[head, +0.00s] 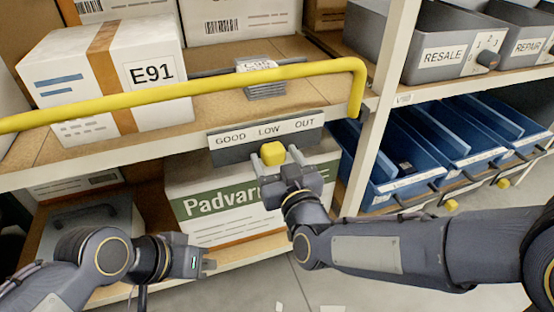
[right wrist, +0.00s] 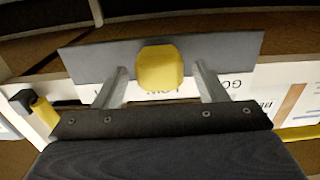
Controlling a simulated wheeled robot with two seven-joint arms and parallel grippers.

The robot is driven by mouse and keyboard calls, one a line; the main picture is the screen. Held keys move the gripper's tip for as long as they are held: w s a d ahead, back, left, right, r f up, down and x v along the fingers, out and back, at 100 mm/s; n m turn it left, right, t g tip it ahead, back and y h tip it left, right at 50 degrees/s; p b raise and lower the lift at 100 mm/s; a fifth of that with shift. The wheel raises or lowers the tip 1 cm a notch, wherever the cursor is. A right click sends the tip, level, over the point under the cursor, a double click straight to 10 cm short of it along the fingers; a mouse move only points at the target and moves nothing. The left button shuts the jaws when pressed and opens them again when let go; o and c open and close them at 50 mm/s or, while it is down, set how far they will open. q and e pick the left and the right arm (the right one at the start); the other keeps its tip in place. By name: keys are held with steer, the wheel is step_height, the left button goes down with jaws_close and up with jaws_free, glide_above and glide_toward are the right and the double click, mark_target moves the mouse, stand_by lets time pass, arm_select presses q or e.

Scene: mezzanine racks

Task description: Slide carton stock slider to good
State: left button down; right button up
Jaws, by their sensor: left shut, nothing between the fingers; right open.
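The carton stock slider is a grey plate (head: 235,153) on the shelf's front edge, under a white strip marked GOOD, LOW and OUT (head: 266,131). Its yellow knob (head: 272,153) stands below LOW. My right gripper (head: 284,167) is open at the knob. In the right wrist view its fingers (right wrist: 160,82) stand either side of the yellow knob (right wrist: 160,66), with a gap on each side. There the strip appears upside down, partly hidden behind the knob and fingers. My left gripper (head: 208,264) is shut and empty at the lower left, away from the slider.
A yellow rail (head: 200,88) runs above the slider, in front of a white E91 carton (head: 110,75). A Padvar-labelled carton (head: 215,205) sits below. A pale rack post (head: 378,110) stands right of the slider, with blue bins (head: 430,150) and grey bins (head: 430,30) beyond.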

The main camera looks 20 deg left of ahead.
steer(key=shift+c, duration=0.2)
steer(key=c, duration=1.3)
steer(key=s+a, duration=0.1)
steer(key=a, duration=0.1)
steer(key=s+a, duration=0.3)
steer(key=a, duration=0.2)
steer(key=shift+s, duration=0.35)
steer(key=shift+c, duration=0.2)
steer(key=o, duration=1.4)
steer(key=shift+p, duration=0.3)
steer(key=p, duration=0.1)
glide_toward(231, 154)
steer(key=v, duration=0.2)
steer(key=shift+s+d, duration=0.15)
steer(key=shift+s, duration=0.1)
